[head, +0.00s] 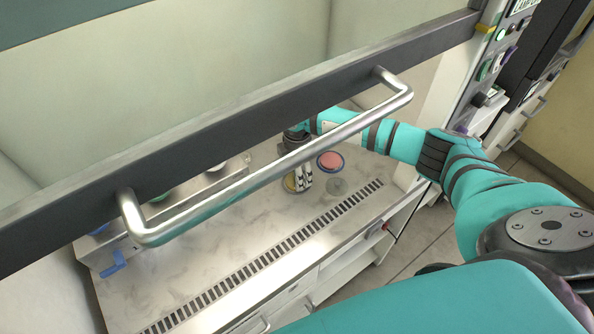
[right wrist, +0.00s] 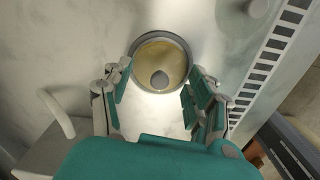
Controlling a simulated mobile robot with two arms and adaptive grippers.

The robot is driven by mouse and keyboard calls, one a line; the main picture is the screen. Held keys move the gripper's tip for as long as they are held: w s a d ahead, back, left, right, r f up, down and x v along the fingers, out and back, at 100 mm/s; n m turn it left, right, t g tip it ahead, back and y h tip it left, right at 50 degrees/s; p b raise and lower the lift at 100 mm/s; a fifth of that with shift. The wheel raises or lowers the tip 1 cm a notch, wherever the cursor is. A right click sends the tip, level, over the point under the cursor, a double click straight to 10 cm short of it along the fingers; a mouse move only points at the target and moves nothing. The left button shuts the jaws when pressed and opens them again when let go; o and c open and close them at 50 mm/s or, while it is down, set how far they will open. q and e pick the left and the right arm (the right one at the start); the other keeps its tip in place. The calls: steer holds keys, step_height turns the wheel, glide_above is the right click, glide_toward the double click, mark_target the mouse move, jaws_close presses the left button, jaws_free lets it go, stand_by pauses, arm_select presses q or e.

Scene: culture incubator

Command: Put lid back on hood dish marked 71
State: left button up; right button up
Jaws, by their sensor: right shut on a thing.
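My right gripper (head: 302,178) is low over the hood's work surface, and in the right wrist view its two fingers (right wrist: 156,88) stand on either side of a round rim. It is shut on what looks like a clear dish lid, hard to tell apart from the dish beneath. A round dish with yellowish contents (right wrist: 150,50) lies there; its edge also shows in the head view (head: 290,184) beside the fingers. A dish with red contents (head: 331,160) sits to the right. A clear round lid (head: 337,187) lies near it. No marking 71 is readable. My left gripper is out of view.
The raised sash with its steel handle (head: 270,165) crosses above the work surface. A slotted vent grille (head: 265,257) runs along the front edge. A metal rack (head: 190,200) with several items stands at left. The front left surface is clear.

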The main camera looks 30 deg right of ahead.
steer(key=shift+p, duration=0.4)
stand_by(0.5)
steer(key=o, duration=0.8)
steer(key=shift+o, duration=0.6)
steer(key=shift+o, duration=1)
steer(key=shift+r+p, duration=3.5)
steer(key=shift+p, duration=0.2)
